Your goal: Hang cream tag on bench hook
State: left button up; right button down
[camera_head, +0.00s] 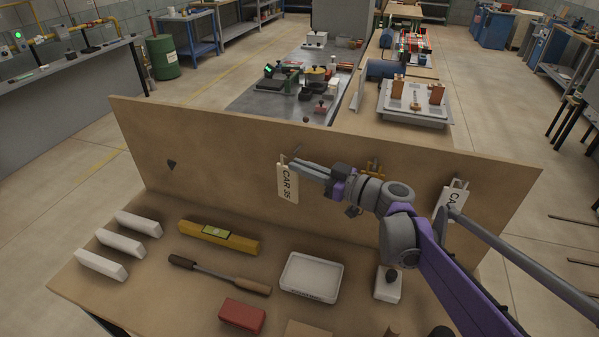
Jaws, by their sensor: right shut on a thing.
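A cream tag (287,184) with "CAR 35" lettered on it hangs upright in front of the bench's back board (230,150). My right gripper (297,167) comes in from the right and is shut on the tag near its top edge. A small dark hook-like piece (297,149) shows just above the fingertips; I cannot tell whether the tag touches it. Another dark hook-like piece (171,164) is on the board at the left, with nothing on it. A second pale tag (450,199) is at the board's right, partly hidden by my arm. My left gripper is not in view.
On the bench top lie several white blocks (139,224), a yellow level (218,237), a wooden-handled tool (220,275), a white tray (311,278) and a red box (242,315). A yellow fitting (372,168) is on the board behind my gripper. The board left of the tag is mostly clear.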

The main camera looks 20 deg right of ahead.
jog(key=w+d+f, duration=0.1)
jog(key=w+d, duration=0.2)
jog(key=w, duration=0.2)
jog(key=shift+d+f+b, duration=0.15)
jog(key=shift+d+b, duration=0.1)
jog(key=shift+b, duration=0.05)
dwell(0.4)
dwell(0.6)
jog(key=c, duration=0.9)
grip_release()
